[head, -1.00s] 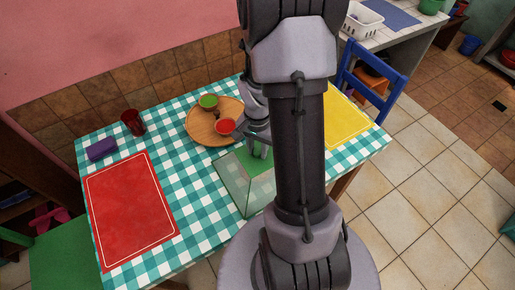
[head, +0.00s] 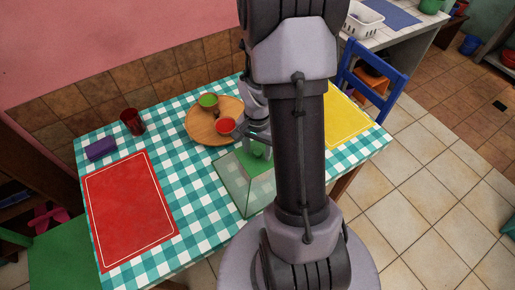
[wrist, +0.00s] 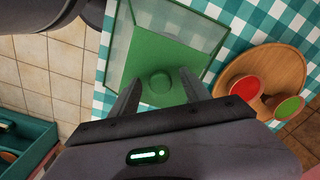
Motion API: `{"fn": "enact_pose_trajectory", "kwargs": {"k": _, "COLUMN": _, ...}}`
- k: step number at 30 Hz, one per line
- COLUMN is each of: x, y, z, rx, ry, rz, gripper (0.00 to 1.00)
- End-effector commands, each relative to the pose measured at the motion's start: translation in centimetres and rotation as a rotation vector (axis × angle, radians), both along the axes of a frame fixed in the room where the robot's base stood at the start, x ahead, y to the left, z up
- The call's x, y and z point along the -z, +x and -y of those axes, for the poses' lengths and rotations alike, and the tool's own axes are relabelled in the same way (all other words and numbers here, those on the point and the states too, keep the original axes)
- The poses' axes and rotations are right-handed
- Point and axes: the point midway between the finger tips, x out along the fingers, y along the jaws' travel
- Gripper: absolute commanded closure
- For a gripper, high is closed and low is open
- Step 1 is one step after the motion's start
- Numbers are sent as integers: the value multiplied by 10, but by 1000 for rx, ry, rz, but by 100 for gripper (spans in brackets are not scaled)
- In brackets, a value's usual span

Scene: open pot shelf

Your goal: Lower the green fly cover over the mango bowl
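The green fly cover (head: 234,181) is a box with see-through mesh sides, a solid green top and a round knob. It appears to stand upright on the checked tablecloth near the front edge, partly hidden by my arm. In the wrist view the cover's top (wrist: 182,62) faces me, and its knob (wrist: 154,84) lies between my fingers. My gripper (wrist: 158,84) is open above the cover, with a gap on both sides of the knob. It also shows in the head view (head: 257,137). I cannot make out the mango bowl; the cover's top and my arm hide much there.
A round wooden tray (head: 201,128) holds a green-filled bowl (head: 208,100) and a red-filled bowl (head: 225,125) beside the cover. A dark red cup (head: 132,121), a purple block (head: 101,148), a red mat (head: 130,212) and a yellow mat (head: 346,122) lie around. A blue chair (head: 366,84) stands behind right.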

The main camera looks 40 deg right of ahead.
Motion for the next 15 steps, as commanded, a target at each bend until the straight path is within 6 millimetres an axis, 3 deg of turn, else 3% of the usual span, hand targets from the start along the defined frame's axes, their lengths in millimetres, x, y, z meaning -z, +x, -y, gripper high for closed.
{"fn": "enact_pose_trajectory", "kwargs": {"k": 8, "x": -9, "y": 0, "z": 0, "rx": 0, "ry": -2, "rz": 2, "gripper": 45}}
{"fn": "enact_pose_trajectory", "kwargs": {"k": 11, "x": -31, "y": 1, "z": 0, "rx": 0, "ry": -2, "rz": 3, "gripper": 45}}
{"fn": "enact_pose_trajectory", "kwargs": {"k": 15, "x": -78, "y": 1, "z": 1, "rx": 0, "ry": -3, "rz": 5, "gripper": 45}}
